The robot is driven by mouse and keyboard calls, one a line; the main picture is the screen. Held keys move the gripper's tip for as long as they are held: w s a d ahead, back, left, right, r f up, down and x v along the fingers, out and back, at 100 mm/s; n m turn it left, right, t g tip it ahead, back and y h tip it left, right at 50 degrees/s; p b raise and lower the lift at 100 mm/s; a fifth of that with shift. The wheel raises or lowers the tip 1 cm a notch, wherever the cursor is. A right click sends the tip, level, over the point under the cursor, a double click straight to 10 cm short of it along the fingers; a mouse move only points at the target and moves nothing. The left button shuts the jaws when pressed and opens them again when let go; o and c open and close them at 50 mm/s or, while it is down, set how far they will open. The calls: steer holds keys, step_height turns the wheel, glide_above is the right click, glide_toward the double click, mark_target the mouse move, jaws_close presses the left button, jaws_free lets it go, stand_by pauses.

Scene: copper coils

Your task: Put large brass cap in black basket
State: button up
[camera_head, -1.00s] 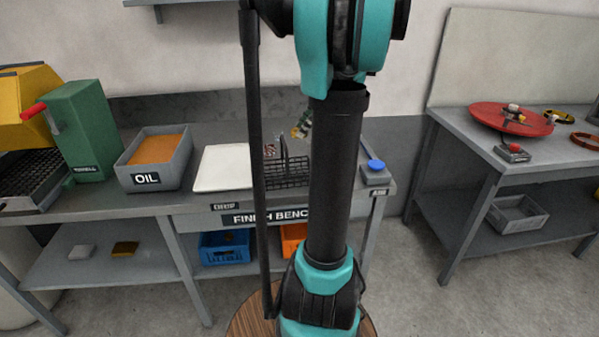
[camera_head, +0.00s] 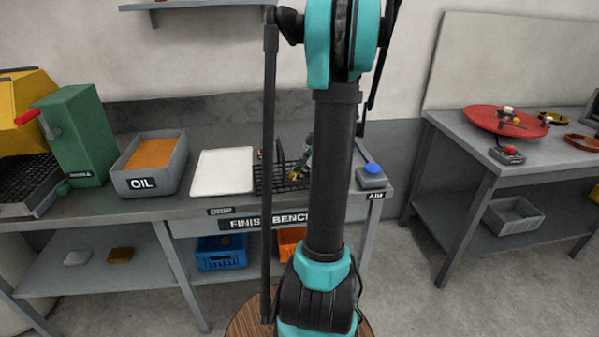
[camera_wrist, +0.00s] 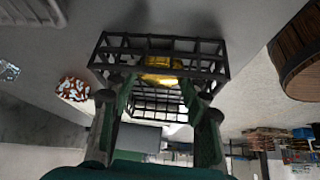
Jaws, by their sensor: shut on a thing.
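The black wire basket (camera_head: 266,180) stands on the finish bench, right of a white tray, partly behind my arm in the head view. My gripper (camera_head: 304,164) is low at the basket there, mostly hidden by my arm. In the wrist view, the two green fingers of my gripper (camera_wrist: 161,84) point into the basket (camera_wrist: 221,62). The large brass cap (camera_wrist: 163,63), shiny yellow, shows between the fingertips, within the basket's outline. The gripper is shut on it. Whether the cap touches the basket floor cannot be told.
The white tray (camera_head: 222,171) and the grey OIL bin (camera_head: 150,183) stand left of the basket. A box with a blue button (camera_head: 371,176) is at the bench's right end. Blue (camera_head: 220,255) and orange bins sit below. A second bench (camera_head: 470,139) stands at right.

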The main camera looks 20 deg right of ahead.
steer(key=o, duration=1)
steer(key=shift+f, duration=0.1)
steer(key=v, duration=1.2)
